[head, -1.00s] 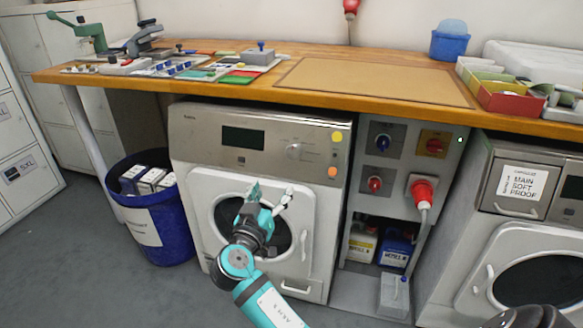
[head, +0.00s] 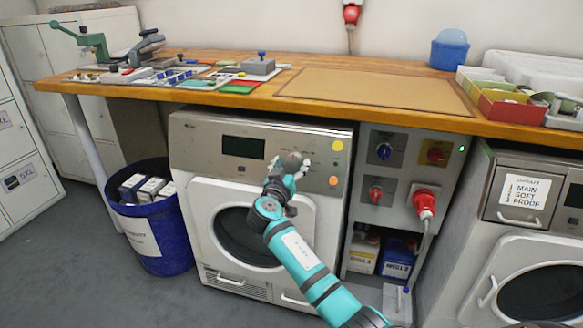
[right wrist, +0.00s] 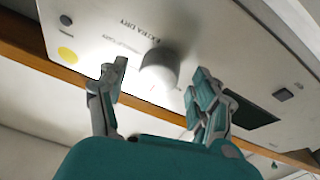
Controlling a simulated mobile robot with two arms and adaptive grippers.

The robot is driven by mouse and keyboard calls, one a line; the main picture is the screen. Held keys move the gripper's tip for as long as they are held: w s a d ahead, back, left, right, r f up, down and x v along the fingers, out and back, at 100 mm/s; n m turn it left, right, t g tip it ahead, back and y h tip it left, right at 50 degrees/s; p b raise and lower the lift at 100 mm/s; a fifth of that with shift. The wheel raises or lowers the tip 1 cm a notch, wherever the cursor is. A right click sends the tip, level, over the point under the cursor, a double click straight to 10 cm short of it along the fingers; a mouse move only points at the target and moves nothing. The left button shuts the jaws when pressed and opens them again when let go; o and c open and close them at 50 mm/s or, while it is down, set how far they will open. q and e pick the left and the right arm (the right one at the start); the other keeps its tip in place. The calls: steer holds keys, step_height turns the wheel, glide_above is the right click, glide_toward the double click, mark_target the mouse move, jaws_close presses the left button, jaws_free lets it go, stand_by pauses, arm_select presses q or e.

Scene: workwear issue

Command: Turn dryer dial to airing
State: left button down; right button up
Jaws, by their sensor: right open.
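The dryer (head: 200,150) stands under the wooden worktop, its round door below a grey control panel. Its pale round dial (head: 292,158) is on the panel, right of the dark display, and is partly covered by my gripper. In the right wrist view the dial (right wrist: 160,68) sits between the fingers, near the printed words EXTRA DRY. My right gripper (head: 288,168) is open in front of the panel, with a finger on each side of the dial and gaps showing. I cannot tell which setting the dial points at. My left gripper is not in view.
The worktop edge (head: 330,112) overhangs just above the panel. A socket panel with a red plug (head: 424,203) stands to the right, and a blue bin (head: 160,235) to the left. Another machine (head: 510,250) stands at far right.

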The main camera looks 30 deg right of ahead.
steer(key=c, duration=1.2)
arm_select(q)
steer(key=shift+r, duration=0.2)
arm_select(e)
steer(key=n+y+p, duration=0.1)
steer(key=n+p, duration=0.1)
steer(key=n, duration=0.1)
steer(key=shift+d+r+t, duration=0.15)
steer(key=shift+t, duration=0.25)
steer(key=n+p, duration=0.2)
steer(key=n+y+p, duration=0.1)
steer(key=n, duration=0.1)
steer(key=shift+s+d+r+n+t+p, duration=0.1)
steer(key=shift+s+n+t+p, duration=0.05)
steer(key=shift+n+t+p, duration=0.2)
steer(key=n+y+p, duration=0.1)
steer(key=n+p, duration=0.2)
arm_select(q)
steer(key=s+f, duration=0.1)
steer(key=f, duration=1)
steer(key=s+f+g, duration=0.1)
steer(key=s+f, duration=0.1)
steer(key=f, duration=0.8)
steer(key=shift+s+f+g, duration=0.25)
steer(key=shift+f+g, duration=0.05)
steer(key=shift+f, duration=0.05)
arm_select(e)
steer(key=shift+n, duration=0.25)
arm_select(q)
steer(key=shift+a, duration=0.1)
